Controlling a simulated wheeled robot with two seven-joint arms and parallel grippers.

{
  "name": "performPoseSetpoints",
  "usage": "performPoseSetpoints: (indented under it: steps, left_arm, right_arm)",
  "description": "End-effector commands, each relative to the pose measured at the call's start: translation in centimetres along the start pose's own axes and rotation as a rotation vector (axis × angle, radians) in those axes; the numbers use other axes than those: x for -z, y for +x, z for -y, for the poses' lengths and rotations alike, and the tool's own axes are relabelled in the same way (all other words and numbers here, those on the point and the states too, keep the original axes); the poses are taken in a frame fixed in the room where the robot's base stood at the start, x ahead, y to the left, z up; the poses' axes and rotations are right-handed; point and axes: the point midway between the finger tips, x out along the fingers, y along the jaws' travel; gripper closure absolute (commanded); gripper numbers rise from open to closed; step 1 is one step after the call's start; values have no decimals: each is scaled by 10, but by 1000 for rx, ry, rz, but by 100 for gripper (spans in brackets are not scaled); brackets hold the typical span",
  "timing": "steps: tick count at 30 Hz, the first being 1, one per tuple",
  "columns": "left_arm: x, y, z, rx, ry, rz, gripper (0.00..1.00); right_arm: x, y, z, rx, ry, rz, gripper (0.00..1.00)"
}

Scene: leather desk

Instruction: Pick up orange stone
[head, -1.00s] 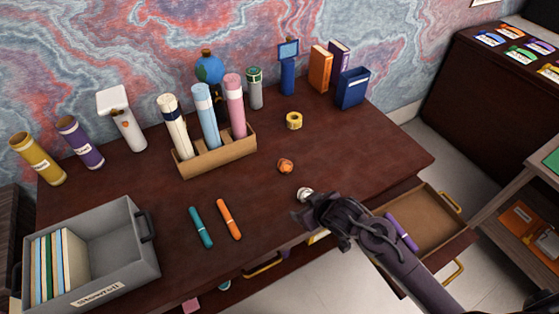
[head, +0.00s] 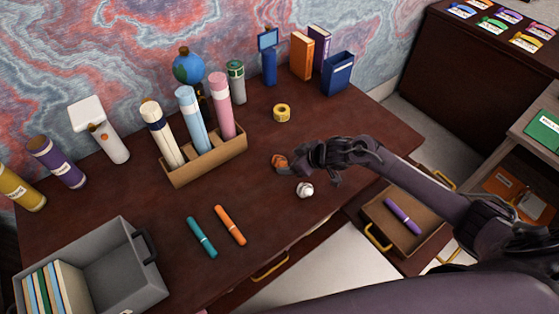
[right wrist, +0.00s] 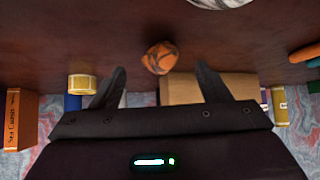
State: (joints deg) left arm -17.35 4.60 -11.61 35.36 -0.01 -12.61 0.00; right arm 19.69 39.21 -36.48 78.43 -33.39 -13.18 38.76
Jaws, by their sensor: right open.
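The orange stone (head: 279,161) lies on the dark desk top, right of the wooden tube holder. My right gripper (head: 303,165) is just to its right, low over the desk, and hides a little of the stone's right side. In the right wrist view the stone (right wrist: 160,57) shows centred between the two spread fingers (right wrist: 160,70), near the line of their tips. Neither finger touches it there. The right gripper is open and empty. My left gripper is not in view.
A white stone (head: 304,190) lies close in front of the right gripper. A yellow tape roll (head: 282,113) is behind the orange stone. Teal (head: 202,237) and orange (head: 230,225) markers lie to the left. An open drawer (head: 376,215) holds a purple marker (head: 403,209).

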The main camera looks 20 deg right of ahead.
Motion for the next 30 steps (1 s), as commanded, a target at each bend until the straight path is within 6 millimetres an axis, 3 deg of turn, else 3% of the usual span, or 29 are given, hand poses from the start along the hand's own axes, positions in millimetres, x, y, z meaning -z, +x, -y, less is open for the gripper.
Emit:
performPoseSetpoints:
  steps: [9,19,30]
  left_arm:
    - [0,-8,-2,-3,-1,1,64]
    - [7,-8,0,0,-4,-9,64]
    - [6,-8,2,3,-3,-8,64]
  right_arm:
    - [1,38,0,1,1,-2,30]
    - [1,42,0,-1,-1,-2,32]
    - [0,42,0,0,-1,-1,80]
